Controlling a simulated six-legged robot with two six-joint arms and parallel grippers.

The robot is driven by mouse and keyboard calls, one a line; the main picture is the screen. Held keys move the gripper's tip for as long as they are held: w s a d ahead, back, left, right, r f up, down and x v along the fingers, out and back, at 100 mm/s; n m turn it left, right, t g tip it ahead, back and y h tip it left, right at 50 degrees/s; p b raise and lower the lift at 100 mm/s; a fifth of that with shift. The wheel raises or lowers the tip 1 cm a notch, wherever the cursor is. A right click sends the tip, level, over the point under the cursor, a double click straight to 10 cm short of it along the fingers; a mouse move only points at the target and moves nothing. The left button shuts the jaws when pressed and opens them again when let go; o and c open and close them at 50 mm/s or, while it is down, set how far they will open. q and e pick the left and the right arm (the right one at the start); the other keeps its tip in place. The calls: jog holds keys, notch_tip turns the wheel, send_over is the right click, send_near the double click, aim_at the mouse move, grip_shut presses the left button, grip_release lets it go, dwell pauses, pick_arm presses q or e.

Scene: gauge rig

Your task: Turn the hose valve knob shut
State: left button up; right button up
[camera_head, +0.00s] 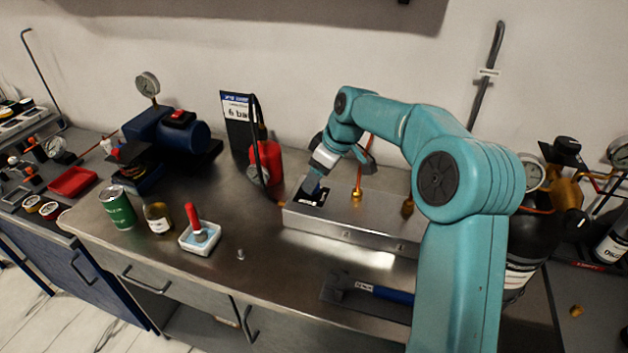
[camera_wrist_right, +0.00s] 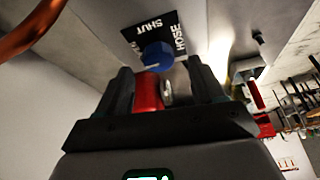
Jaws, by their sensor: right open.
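The blue hose valve knob (camera_head: 314,187) sits on a black label plate (camera_head: 303,198) at the left end of a metal box (camera_head: 345,220). In the right wrist view the knob (camera_wrist_right: 158,55) stands just past my fingertips, below the words SHUT and HOSE on the plate (camera_wrist_right: 136,38). A pale line shows on the knob; its exact pointing is unclear. My right gripper (camera_head: 319,178) is over the knob, and its jaws (camera_wrist_right: 160,82) are open. I cannot tell whether they touch the knob. My left gripper is not in view.
Brass fittings (camera_head: 356,194) rise from the box top. A hammer (camera_head: 370,289) lies in front. A green can (camera_head: 117,208), a jar (camera_head: 158,218) and a small tray (camera_head: 200,241) stand left.

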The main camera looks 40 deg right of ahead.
jog(key=x, duration=0.2)
jog(key=shift+w+f, duration=0.3)
jog(key=shift+s+f, duration=0.1)
jog(key=shift+f, duration=0.05)
jog(key=c, duration=1.1)
jog(key=shift+o, duration=0.2)
